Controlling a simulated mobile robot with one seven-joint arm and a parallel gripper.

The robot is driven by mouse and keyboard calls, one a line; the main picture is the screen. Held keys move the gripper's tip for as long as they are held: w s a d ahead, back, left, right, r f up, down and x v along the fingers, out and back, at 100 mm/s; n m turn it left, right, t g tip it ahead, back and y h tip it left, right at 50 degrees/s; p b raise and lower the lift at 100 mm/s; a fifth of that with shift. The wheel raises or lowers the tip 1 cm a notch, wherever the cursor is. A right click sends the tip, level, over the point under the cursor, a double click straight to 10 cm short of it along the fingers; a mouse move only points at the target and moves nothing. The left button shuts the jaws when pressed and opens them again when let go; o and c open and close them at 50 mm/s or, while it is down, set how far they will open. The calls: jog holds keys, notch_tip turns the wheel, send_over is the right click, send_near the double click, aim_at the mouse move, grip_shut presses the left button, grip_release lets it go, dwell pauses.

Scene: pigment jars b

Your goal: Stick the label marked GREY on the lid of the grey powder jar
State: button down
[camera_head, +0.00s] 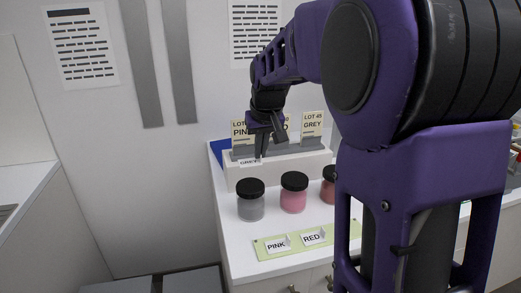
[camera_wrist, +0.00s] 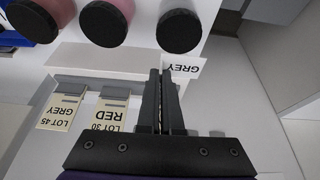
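My gripper (camera_head: 262,150) is up behind the jars, its fingers close together on the small white GREY label (camera_head: 249,162). In the wrist view the fingertips (camera_wrist: 163,74) pinch the label (camera_wrist: 187,68), which sticks out to the right, its print upside down. The grey powder jar (camera_head: 250,206), with a black lid (camera_head: 250,187), stands leftmost on the white counter in the head view. In the wrist view its lid (camera_wrist: 180,30) is just beyond the fingertips, apart from the label.
A pink jar (camera_head: 293,199) and a red jar (camera_head: 328,190), partly hidden by my arm, stand to the right. A green strip (camera_head: 268,254) in front holds PINK (camera_head: 277,246) and RED (camera_head: 314,237) labels. A rack (camera_head: 298,163) with lot cards (camera_head: 312,123) stands behind.

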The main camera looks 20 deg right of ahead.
aim_at(261, 164)
jog(key=shift+f, duration=0.1)
jog(key=shift+f+b, duration=2.1)
jog(key=shift+f, duration=0.7)
jog(key=shift+f+b, duration=0.45)
jog(key=shift+f, duration=0.25)
jog(key=c, duration=1)
grip_release()
jog(key=shift+r, duration=0.15)
jog(key=shift+r+p, duration=2.5)
jog(key=shift+r, duration=0.5)
